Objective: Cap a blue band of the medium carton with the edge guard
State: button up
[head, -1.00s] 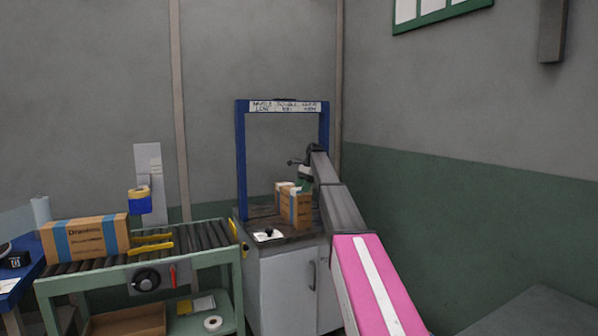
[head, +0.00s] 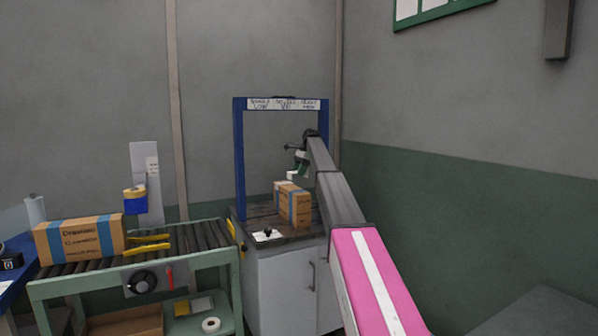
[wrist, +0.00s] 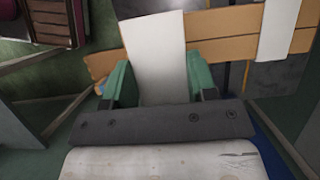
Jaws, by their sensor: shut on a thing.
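My gripper (head: 300,165) is raised a little above a brown carton (head: 302,209) on the grey bench. It is shut on a white edge guard (head: 292,175), which hangs apart from the carton's top in the head view. In the wrist view the guard (wrist: 155,50) is a pale strip between the two green fingers (wrist: 162,82). Brown cardboard (wrist: 222,38) lies beyond it. A second white strip (wrist: 278,28) lies across that cardboard at the right. The bench carton carries a blue band, small and partly hidden in the head view.
A blue frame (head: 240,160) with a sign stands around the bench (head: 285,285). A larger blue-banded carton (head: 90,240) lies on the roller conveyor (head: 195,237) at left, beside yellow bars (head: 150,243). A small black-knobbed item (head: 267,234) lies at the bench front.

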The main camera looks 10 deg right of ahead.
send_over(297, 192)
jog(key=w+d, duration=0.1)
jog(key=shift+w+d+f, duration=0.1)
jog(key=shift+f, duration=2.6)
jog(key=shift+f, duration=1.1)
jog(key=o, duration=1)
jog(key=v, duration=1)
jog(key=shift+d+r, duration=0.1)
jog(key=shift+r, duration=0.25)
